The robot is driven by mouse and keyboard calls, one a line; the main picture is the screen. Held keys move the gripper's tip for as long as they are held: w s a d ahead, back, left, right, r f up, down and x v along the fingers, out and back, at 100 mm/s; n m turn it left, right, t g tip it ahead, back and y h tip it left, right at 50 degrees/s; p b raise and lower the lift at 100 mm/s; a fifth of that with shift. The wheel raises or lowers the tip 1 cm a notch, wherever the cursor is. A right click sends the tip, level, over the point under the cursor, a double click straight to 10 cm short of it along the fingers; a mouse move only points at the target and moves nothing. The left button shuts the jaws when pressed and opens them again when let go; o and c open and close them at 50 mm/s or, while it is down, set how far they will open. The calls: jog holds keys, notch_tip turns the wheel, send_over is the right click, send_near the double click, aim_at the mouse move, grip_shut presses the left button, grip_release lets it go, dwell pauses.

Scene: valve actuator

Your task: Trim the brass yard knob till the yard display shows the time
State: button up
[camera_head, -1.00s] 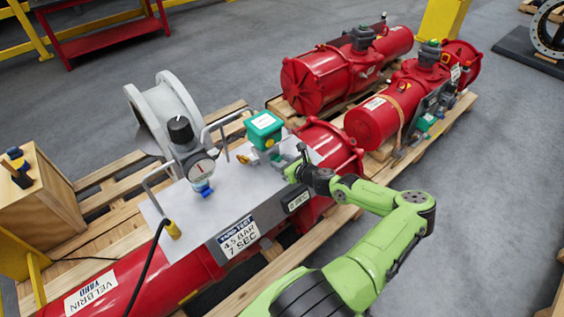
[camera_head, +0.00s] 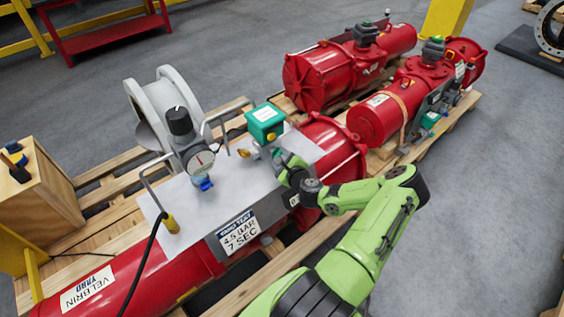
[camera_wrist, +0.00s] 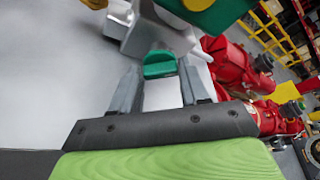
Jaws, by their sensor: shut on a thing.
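My gripper (camera_head: 281,160) is at the end of the grey manifold beside the green box (camera_head: 265,122). In the wrist view my gripper (camera_wrist: 160,72) has its fingers on either side of a green tab-like part (camera_wrist: 160,64) and is shut on it.
A pressure gauge (camera_head: 199,160) with a black knob stands on the pale plate (camera_head: 178,205), between grey handles. A placard (camera_head: 239,235) reads 4.5 BAR, 7 SEC. More red actuators (camera_head: 385,119) lie behind on a pallet. Open floor is at right.

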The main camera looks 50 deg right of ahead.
jog(key=shift+a+f+n+h+b, duration=0.15)
jog(key=shift+n+h+b, duration=0.25)
jog(key=shift+n+b, duration=0.65)
jog(key=o, duration=1.1)
jog(key=shift+c, duration=0.2)
jog(key=shift+m, duration=0.25)
